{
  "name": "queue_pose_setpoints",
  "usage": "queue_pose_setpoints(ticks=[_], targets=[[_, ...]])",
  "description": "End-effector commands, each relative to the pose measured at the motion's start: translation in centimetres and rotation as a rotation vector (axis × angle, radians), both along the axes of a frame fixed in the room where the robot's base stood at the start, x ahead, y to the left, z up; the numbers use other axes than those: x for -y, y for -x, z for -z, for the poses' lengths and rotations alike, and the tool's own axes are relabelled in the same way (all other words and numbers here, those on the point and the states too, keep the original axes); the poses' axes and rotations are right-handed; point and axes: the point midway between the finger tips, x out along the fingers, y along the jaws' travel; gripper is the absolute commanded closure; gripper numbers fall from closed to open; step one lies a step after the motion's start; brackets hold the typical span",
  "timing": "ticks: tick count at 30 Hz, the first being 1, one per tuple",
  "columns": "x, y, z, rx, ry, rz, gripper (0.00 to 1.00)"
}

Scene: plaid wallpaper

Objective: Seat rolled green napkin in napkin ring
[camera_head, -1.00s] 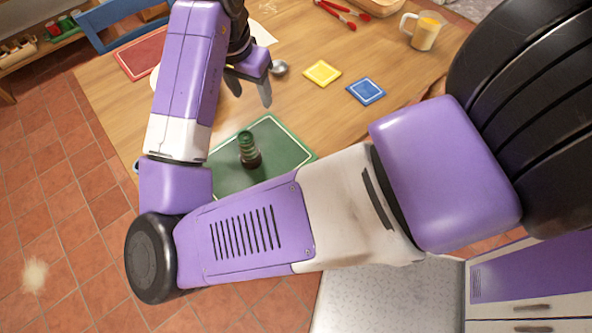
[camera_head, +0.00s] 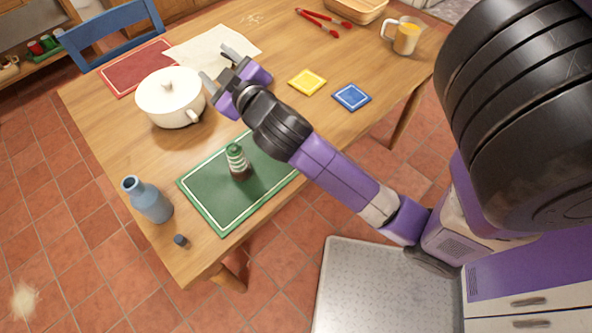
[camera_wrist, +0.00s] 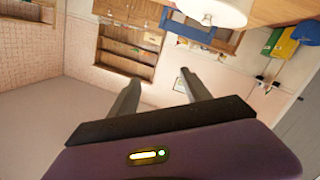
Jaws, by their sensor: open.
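The rolled green napkin (camera_head: 236,157), banded with pale stripes, stands about upright on the green placemat (camera_head: 207,206). Its lower end is in a dark brown ring-like base (camera_head: 240,173); how deep it sits cannot be told. My gripper (camera_head: 217,65) is open and empty, well beyond and above the napkin, over the far side of the table between the white pot and the pale cloth. In the wrist view my gripper (camera_wrist: 160,77) shows two spread fingers with nothing between them. The napkin is not seen in the wrist view.
A white lidded pot (camera_head: 171,101) stands left of my gripper, near the pale cloth (camera_head: 205,44). A blue bottle (camera_head: 148,201) and small dark object (camera_head: 181,240) are near the table's left edge. Yellow (camera_head: 307,81) and blue (camera_head: 351,97) coasters lie to the right.

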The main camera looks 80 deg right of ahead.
Motion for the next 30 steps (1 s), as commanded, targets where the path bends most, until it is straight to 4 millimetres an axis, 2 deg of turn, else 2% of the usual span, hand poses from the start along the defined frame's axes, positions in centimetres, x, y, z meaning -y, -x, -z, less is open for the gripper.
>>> queue_pose_setpoints(ticks=[1, 5, 8, 14, 18, 21, 25, 30], targets=[[-1.8, 0.7, 1.6, -0.029, 0.008, -0.07, 0.44], [-6.8, 2.4, 4.9, -0.065, -0.008, -0.246, 0.44], [-10.9, 4.7, 7.1, -0.083, -0.049, -0.367, 0.44], [-18.8, 11.0, 10.2, -0.085, -0.202, -0.551, 0.44], [-23.7, 15.9, 10.5, -0.056, -0.342, -0.619, 0.44], [-26.2, 18.8, 10.0, -0.024, -0.434, -0.635, 0.44], [-28.2, 21.3, 9.0, 0.013, -0.52, -0.632, 0.44], [-29.0, 22.5, 8.3, 0.038, -0.565, -0.622, 0.44]])
